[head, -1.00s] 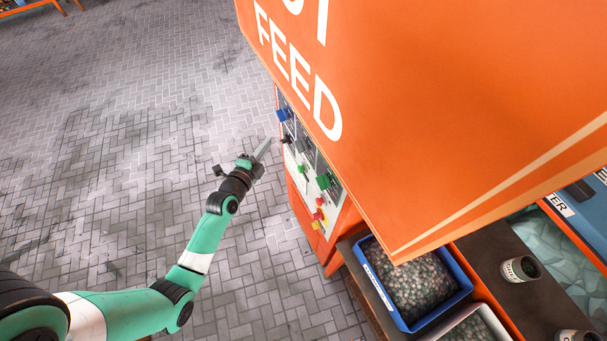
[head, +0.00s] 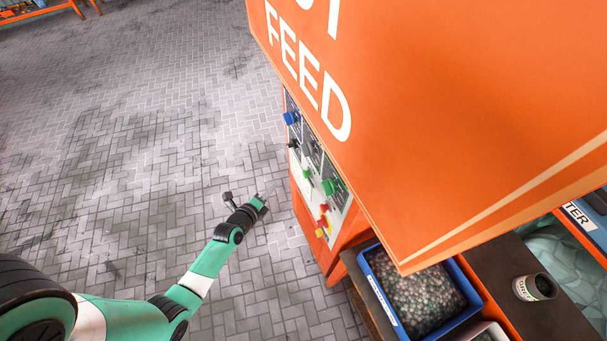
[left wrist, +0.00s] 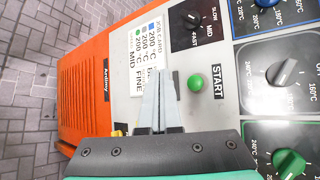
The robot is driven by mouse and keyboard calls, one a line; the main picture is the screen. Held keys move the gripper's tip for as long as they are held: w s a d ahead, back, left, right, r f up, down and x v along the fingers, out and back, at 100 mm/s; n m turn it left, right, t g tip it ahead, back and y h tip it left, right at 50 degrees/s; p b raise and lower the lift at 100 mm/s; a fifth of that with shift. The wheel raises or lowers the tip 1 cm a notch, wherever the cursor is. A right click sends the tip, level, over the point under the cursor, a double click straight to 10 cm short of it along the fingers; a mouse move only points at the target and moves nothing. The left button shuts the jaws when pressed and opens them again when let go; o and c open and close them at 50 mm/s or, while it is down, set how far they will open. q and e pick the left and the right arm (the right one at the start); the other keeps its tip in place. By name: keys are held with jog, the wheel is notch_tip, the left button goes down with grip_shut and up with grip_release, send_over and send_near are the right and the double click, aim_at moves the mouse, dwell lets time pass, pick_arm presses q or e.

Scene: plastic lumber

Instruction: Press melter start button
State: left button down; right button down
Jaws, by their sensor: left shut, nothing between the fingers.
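The green start button (left wrist: 196,84) is a round button beside a black START label (left wrist: 217,82) on the light grey control panel in the left wrist view. It also shows as a small green spot (head: 308,174) on the panel in the head view. My left gripper (head: 267,192) is shut and empty, to the left of the panel in the head view. In the left wrist view its pale fingertips (left wrist: 162,85) show just left of the button. I cannot tell how far they are from the panel. My right gripper is out of view.
The panel also carries a green knob (left wrist: 290,162), a grey knob (left wrist: 283,72), a blue knob (head: 291,118) and a job card (left wrist: 150,65). The orange feed housing (head: 430,120) overhangs the panel. A blue bin of pellets (head: 372,292) stands nearby. Paved floor at left is clear.

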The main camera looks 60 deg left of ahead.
aim_at(306, 174)
pick_arm(q)
jog(key=w+d+b, duration=0.1)
jog(key=w+b, duration=0.3)
jog(key=w, duration=0.4)
jog(key=shift+d, duration=0.35)
jog(key=shift+w+r, duration=0.1)
dwell(1.5)
jog(key=shift+w+d+b, duration=0.1)
jog(key=shift+w+b, duration=0.3)
jog(key=shift+b, duration=0.05)
